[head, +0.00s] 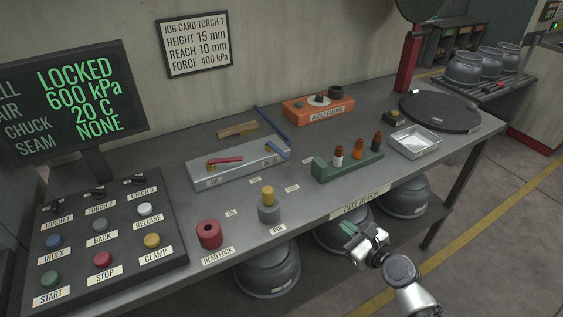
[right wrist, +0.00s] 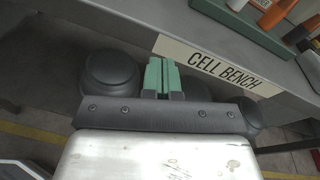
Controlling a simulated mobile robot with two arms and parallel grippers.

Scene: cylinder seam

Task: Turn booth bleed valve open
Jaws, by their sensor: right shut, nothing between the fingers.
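A light grey valve block (head: 240,172) lies on the bench in the head view. It carries a red lever (head: 225,160) on its left part and a blue lever (head: 278,150) at its right end. The small labels on its front are too small to read surely, so I cannot tell which lever is the bleed valve. My right gripper (head: 348,229) is in front of the bench's front edge, well apart from the block. Its green fingers (right wrist: 161,77) are shut and empty in the right wrist view. My left gripper is not in view.
The bench (head: 330,205) also holds a button panel (head: 110,235), a red head lock knob (head: 209,234), a yellow-topped pin (head: 268,205), a green rack (head: 345,168), a metal tray (head: 416,143) and an orange block (head: 318,108). Dark pots (head: 268,270) stand beneath. A screen (head: 75,100) reads LOCKED, 600 kPa.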

